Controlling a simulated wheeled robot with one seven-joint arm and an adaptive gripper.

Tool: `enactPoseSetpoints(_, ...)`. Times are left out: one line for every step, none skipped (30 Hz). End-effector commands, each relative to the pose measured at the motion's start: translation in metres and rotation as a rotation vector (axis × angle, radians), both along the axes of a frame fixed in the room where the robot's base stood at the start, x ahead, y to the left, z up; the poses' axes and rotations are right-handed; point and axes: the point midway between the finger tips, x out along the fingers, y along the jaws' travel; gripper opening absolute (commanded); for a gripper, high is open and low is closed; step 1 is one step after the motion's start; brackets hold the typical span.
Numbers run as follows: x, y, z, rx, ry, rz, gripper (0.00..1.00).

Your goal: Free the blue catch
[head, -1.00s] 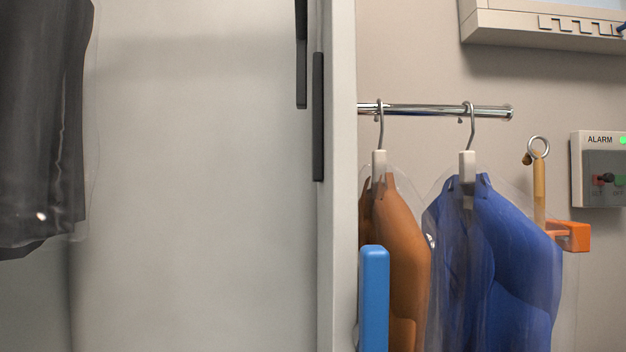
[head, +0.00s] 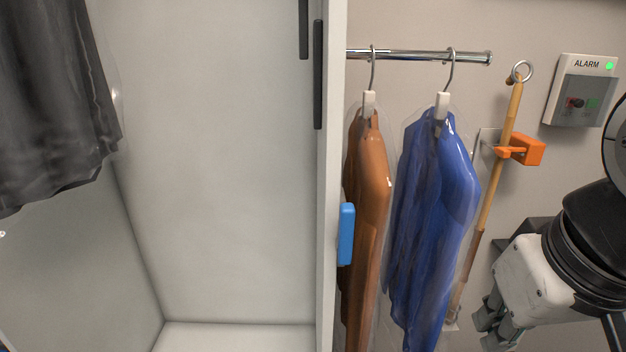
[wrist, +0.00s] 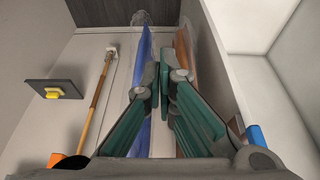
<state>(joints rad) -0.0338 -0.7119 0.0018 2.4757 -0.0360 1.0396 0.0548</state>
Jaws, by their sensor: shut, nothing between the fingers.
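The blue catch (head: 346,234) is an upright rounded block on the front edge of the white cabinet wall, left of the brown garment. It also shows at the lower right of the wrist view as a small blue piece (wrist: 256,137). My gripper (head: 487,328) is at the lower right of the head view, well to the right of the catch and apart from it. In the wrist view its green-padded fingers (wrist: 164,78) are closed together and empty, in front of the garments. How the catch is fixed cannot be seen.
A brown garment (head: 366,190) and a blue garment (head: 435,190) in clear covers hang from a rail (head: 420,54) between catch and gripper. A wooden pole (head: 490,200) sits in an orange clip (head: 527,149). An alarm box (head: 580,90) is on the wall. The cabinet (head: 225,170) is open.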

Motion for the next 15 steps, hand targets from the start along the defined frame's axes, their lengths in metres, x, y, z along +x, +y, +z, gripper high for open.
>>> enactPoseSetpoints(-0.011,0.001,0.019,-0.002,-0.005,0.002,0.0)
enactPoseSetpoints(-0.014,0.002,0.026,-0.003,-0.008,0.002,0.0)
enactPoseSetpoints(-0.017,0.003,0.035,-0.004,-0.011,0.002,0.0)
enactPoseSetpoints(-0.02,0.003,0.042,-0.006,-0.013,0.002,0.0)
enactPoseSetpoints(-0.023,0.004,0.049,-0.008,-0.015,0.003,0.0)
enactPoseSetpoints(-0.027,0.005,0.058,-0.011,-0.016,0.002,0.0)
enactPoseSetpoints(-0.029,0.006,0.066,-0.014,-0.017,0.003,0.0)
enactPoseSetpoints(-0.032,0.007,0.073,-0.016,-0.017,0.003,0.0)
enactPoseSetpoints(-0.035,0.009,0.082,-0.019,-0.017,0.002,0.0)
enactPoseSetpoints(-0.038,0.011,0.09,-0.024,-0.016,0.004,0.0)
enactPoseSetpoints(-0.04,0.013,0.098,-0.028,-0.015,0.003,0.0)
enactPoseSetpoints(-0.042,0.016,0.108,-0.034,-0.011,0.003,0.0)
enactPoseSetpoints(-0.044,0.019,0.116,-0.04,-0.007,0.003,0.0)
enactPoseSetpoints(-0.044,0.022,0.124,-0.049,-0.001,0.003,0.0)
enactPoseSetpoints(-0.043,0.029,0.134,-0.062,0.009,0.001,0.0)
